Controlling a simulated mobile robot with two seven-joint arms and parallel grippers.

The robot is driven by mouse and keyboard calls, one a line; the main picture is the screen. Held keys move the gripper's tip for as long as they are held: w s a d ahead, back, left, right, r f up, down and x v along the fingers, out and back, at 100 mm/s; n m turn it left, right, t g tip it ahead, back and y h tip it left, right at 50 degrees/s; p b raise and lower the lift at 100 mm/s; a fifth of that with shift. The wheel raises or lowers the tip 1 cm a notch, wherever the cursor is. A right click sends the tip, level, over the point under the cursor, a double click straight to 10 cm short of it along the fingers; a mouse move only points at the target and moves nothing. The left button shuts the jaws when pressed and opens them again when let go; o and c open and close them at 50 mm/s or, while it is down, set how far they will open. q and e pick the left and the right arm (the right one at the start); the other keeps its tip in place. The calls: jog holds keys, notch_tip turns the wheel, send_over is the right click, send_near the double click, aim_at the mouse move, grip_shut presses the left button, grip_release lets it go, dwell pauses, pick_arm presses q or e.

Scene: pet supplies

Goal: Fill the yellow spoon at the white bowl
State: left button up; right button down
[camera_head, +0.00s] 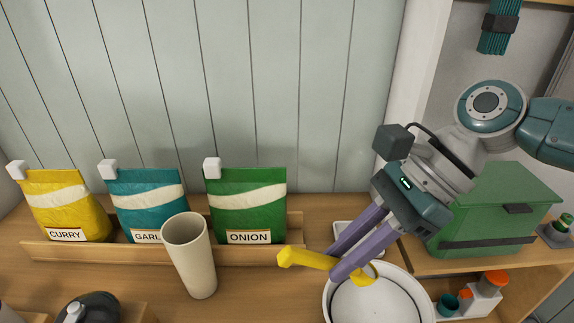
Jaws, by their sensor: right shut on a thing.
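The yellow spoon (307,259) is held by my right gripper (341,263), which comes in from the right and is shut on it. The spoon's long part points left, and its other end (362,276) reaches over the white bowl (419,298). The white bowl stands at the bottom right of centre, cut off by the lower picture edge. My gripper's purple fingers are over the bowl's back left rim. I cannot tell whether anything is in the spoon. The visible inside of the bowl looks plain white. My left gripper is not in view.
A tall cream cup (190,257) stands left of the spoon. Curry (66,207), garlic (150,199) and onion (247,203) bags stand in a wooden rack behind. A green box (499,208) is at the right. A dark object (91,309) lies front left.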

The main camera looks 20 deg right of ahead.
jog(key=shift+d+f+m, duration=0.15)
jog(key=shift+f+m, duration=0.15)
jog(key=shift+f, duration=0.6)
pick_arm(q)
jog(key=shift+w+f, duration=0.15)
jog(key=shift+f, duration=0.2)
pick_arm(e)
jog(key=shift+t, duration=0.3)
jog(key=shift+r, duration=0.1)
